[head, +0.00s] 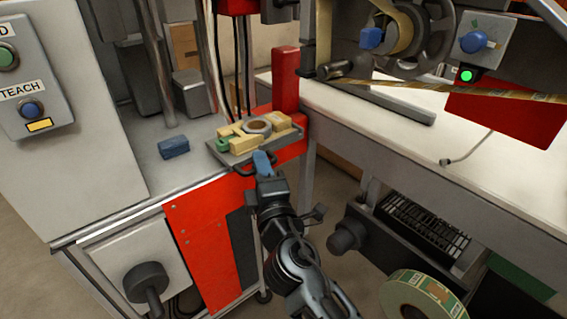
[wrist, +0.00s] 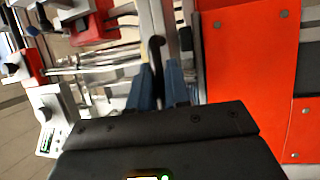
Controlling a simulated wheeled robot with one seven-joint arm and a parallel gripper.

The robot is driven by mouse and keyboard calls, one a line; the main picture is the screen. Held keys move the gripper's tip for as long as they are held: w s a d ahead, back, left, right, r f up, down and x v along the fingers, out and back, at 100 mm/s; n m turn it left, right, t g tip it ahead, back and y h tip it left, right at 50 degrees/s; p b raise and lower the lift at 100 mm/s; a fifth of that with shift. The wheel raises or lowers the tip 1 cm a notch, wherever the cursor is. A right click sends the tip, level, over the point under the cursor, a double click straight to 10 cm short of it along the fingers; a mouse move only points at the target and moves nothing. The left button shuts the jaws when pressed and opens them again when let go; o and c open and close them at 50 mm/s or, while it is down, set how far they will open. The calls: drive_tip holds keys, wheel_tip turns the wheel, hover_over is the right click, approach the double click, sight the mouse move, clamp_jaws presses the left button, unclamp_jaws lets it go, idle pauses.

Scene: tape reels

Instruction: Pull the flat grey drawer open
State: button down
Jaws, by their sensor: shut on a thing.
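The flat grey drawer (head: 217,153) is on top of the red-fronted cabinet. Yellow blocks (head: 245,144), a pale ring (head: 257,125) and a small green piece (head: 222,144) lie on it. A dark bar handle (head: 240,170) is at its front. My gripper (head: 264,161) is at this handle, its blue fingers shut on it. In the wrist view the black handle (wrist: 156,50) runs between the two blue fingers (wrist: 158,88). The fingers hide part of the handle in the head view.
A blue block (head: 173,148) lies on the cabinet top left of the drawer. A red post (head: 285,80) stands behind it. The white bench (head: 400,135) is to the right, with a tape roll (head: 420,295) low in front. Open floor lies between cabinet and bench.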

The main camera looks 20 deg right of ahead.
drive_tip(key=s+a+b, duration=0.3)
drive_tip(key=s+a, duration=0.1)
drive_tip(key=a, duration=0.8)
drive_tip(key=shift+b, duration=0.3)
drive_tip(key=c, duration=1.2)
unclamp_jaws()
drive_tip(key=shift+w+d, duration=0.1)
drive_tip(key=shift+o, duration=0.2)
drive_tip(key=s+f, duration=0.1)
drive_tip(key=s, duration=0.6)
drive_tip(key=shift+s+a+f, duration=0.2)
drive_tip(key=shift+s+a, duration=0.15)
